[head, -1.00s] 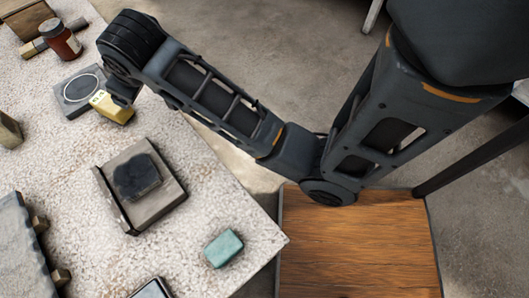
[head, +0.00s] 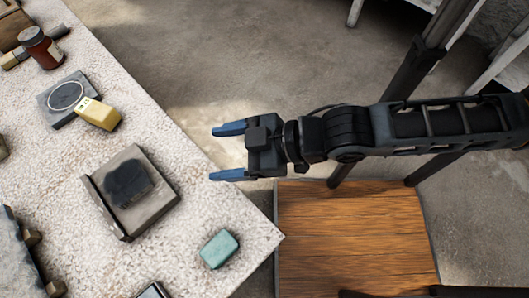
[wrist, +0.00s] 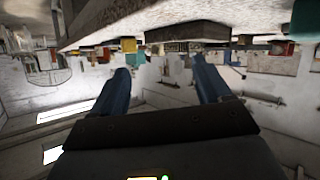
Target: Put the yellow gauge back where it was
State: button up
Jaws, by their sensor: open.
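The yellow gauge (head: 102,115) is a small yellow block with a pale marked end. It lies on the speckled table (head: 190,215), its marked end at the right edge of a dark grey plate (head: 55,112) with a white ring drawn on it. I cannot tell whether that end rests on the plate or beside it. My gripper (head: 228,152) is open and empty, its blue fingers pointing left near the table's right edge, well to the right of the gauge. The open fingers also show in the wrist view (wrist: 165,78), with nothing between them.
A grey tray with a dark patch (head: 165,205) lies in front of the gauge. A teal block (head: 219,249) sits near the table's front corner. A red-brown jar (head: 42,48) stands at the back left. A wooden surface (head: 355,235) is at lower right.

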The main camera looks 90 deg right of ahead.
jog(key=s+a+r+m+t, duration=0.1)
jog(key=s+a+r, duration=0.3)
jog(key=s+r, duration=0.1)
jog(key=shift+s+r+y, duration=0.35)
jog(key=shift+s+y, duration=0.05)
jog(key=shift+s, duration=0.5)
